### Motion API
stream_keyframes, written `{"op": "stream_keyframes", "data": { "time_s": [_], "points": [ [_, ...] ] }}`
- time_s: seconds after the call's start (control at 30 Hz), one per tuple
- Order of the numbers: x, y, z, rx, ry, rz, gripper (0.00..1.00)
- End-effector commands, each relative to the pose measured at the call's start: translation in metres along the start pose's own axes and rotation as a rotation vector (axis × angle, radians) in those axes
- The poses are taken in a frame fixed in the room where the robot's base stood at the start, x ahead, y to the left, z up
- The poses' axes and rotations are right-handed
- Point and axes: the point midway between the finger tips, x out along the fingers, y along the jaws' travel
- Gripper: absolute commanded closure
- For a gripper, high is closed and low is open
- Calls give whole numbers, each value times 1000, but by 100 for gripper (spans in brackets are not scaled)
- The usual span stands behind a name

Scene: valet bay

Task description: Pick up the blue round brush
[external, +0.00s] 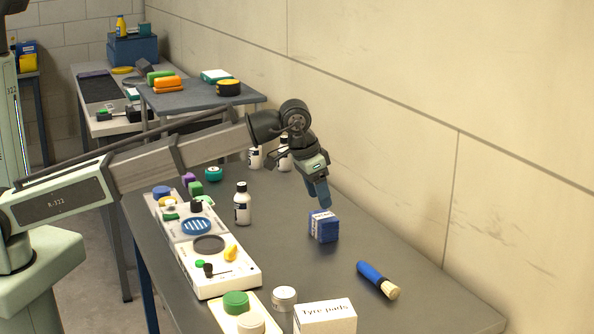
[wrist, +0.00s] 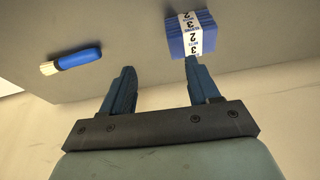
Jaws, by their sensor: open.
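The blue round brush (external: 371,274) lies on the dark grey table in the external view, its blue handle toward the upper left and its pale bristles toward the lower right. It also shows in the wrist view (wrist: 80,59), at the upper left, with its bristles pointing left. My gripper (external: 322,200) is above the table, just above a blue block with a white band (external: 323,226), and apart from the brush. In the wrist view my gripper (wrist: 158,75) has its two blue fingers spread with nothing between them.
The blue banded block is close to one fingertip in the wrist view (wrist: 190,35). A white "Tyre pads" box (external: 325,318) stands near the front. A white panel (external: 220,270) with knobs and a white bottle (external: 242,205) are left. A wall (external: 420,190) runs along the right.

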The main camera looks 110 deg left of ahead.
Motion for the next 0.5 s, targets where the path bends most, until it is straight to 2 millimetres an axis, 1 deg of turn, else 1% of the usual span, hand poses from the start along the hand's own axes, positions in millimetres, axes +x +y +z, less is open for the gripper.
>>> {"op": "stream_keyframes", "data": {
  "time_s": [0.03,0.1,0.4,0.5],
  "points": [
    [0,20,-1,22,-2,6,39],
    [0,45,-5,48,-3,14,39],
    [-2,141,-33,137,-30,45,39],
    [-2,166,-42,191,-52,52,39]
  ]
}}
